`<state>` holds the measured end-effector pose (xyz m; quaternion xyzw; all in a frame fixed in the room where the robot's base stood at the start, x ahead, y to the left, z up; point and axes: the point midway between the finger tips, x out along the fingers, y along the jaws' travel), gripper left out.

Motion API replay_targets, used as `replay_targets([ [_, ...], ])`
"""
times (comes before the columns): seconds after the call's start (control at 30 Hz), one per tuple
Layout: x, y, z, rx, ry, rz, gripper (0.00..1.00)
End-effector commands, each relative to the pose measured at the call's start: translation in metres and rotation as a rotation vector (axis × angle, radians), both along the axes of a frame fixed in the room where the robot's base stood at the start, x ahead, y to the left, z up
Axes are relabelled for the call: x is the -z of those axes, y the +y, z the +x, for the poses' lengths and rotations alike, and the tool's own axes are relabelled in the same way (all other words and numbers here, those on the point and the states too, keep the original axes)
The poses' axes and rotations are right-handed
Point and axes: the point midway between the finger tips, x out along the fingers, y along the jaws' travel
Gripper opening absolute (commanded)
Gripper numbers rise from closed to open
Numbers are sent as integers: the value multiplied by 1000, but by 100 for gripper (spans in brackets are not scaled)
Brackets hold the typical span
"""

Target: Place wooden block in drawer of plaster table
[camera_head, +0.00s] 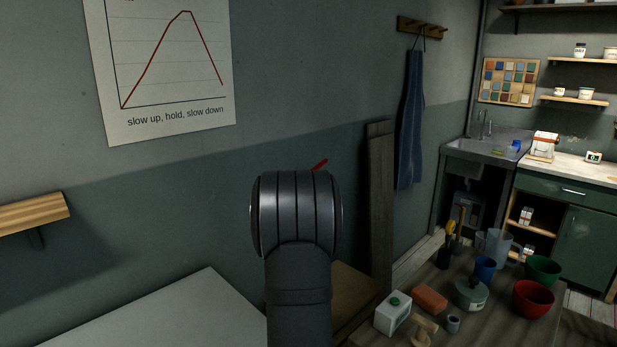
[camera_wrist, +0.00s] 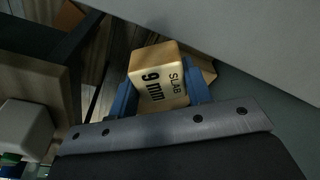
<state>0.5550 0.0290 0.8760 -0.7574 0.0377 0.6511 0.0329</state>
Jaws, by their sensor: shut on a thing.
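The wooden block (camera_wrist: 158,78), pale and printed "SLAB 9 mm", sits between the blue fingers of my gripper (camera_wrist: 160,98) in the wrist view. The gripper is shut on it, with the printed face toward the camera. The block and fingers are hidden behind my arm in the head view. A pale tabletop (camera_head: 180,315), likely the plaster table, lies at the lower left of the head view. A brown surface (camera_head: 358,287) shows beside its right side, partly behind my arm. I cannot tell whether it is the drawer.
A low wooden surface at right holds a white box (camera_head: 392,314), an orange brick (camera_head: 430,299), a green-lidded tub (camera_head: 471,293), a red bowl (camera_head: 533,299) and a green bowl (camera_head: 543,270). A tall board (camera_head: 380,205) leans on the wall. A wooden shelf (camera_head: 32,214) juts out at left.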

Motion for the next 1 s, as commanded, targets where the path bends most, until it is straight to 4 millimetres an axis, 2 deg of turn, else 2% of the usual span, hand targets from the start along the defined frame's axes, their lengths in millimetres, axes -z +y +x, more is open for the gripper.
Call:
replay_targets([
  [0.03,4,-10,1,-20,2,0,22],
  [0.13,7,-21,3,-63,1,1,22],
  [0.37,8,-30,5,-96,-1,-1,22],
  [0.47,-8,-29,11,-56,-4,0,22],
  [0.6,-47,-29,22,55,-5,2,22],
  [0.73,-78,-29,28,149,-4,2,22],
  [0.83,-90,-29,29,189,-1,0,22],
  [1.0,-93,-28,29,200,1,0,22],
])
